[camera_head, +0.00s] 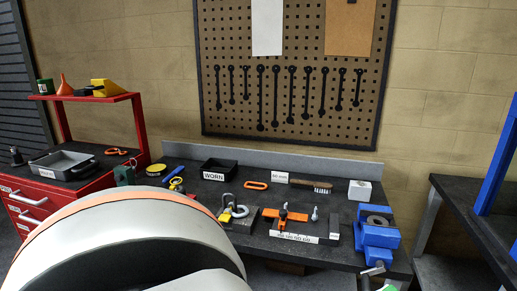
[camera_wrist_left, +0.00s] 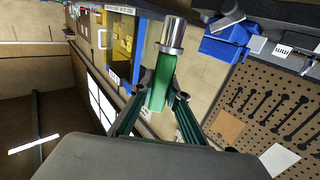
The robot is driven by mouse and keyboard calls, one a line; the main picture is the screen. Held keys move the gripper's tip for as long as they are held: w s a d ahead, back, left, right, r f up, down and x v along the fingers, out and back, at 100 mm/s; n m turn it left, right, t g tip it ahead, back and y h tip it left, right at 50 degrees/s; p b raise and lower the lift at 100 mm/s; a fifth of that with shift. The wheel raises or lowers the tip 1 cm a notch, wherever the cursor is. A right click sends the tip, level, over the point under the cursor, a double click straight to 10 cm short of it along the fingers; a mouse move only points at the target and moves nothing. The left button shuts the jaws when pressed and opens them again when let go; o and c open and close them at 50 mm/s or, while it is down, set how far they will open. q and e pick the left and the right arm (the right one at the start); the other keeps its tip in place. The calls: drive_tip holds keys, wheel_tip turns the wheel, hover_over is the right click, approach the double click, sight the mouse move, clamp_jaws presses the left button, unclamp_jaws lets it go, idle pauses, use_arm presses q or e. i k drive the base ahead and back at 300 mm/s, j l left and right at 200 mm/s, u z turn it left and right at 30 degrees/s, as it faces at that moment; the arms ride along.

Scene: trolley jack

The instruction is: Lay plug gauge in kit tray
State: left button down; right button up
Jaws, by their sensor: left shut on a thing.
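The plug gauge (camera_wrist_left: 163,78) has a green handle and a bright metal cylinder at its end. My left gripper (camera_wrist_left: 161,98) is shut on its green handle in the left wrist view, with the metal end pointing away from the gripper. My right gripper is not in view.
A black bin marked WORN (camera_head: 217,171), an orange ring (camera_head: 256,185), a brush (camera_head: 311,184) and a blue vise (camera_head: 379,232) are on the bench. A red cart (camera_head: 62,193) carries a grey tray (camera_head: 63,164). My own arm hides the bench's front left.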

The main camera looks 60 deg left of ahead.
sight(64, 165)
drive_tip(key=k+j+u, duration=0.1)
drive_tip(key=u, duration=0.35)
drive_tip(key=j+u, duration=0.25)
drive_tip(key=u, duration=0.2)
drive_tip(key=j+u, duration=0.5)
drive_tip(key=j, duration=0.3)
drive_tip(key=j+u, duration=0.25)
drive_tip(key=j, duration=1.1)
drive_tip(key=i+j, duration=0.15)
drive_tip(key=j, duration=0.95)
drive_tip(key=i+u, duration=0.05)
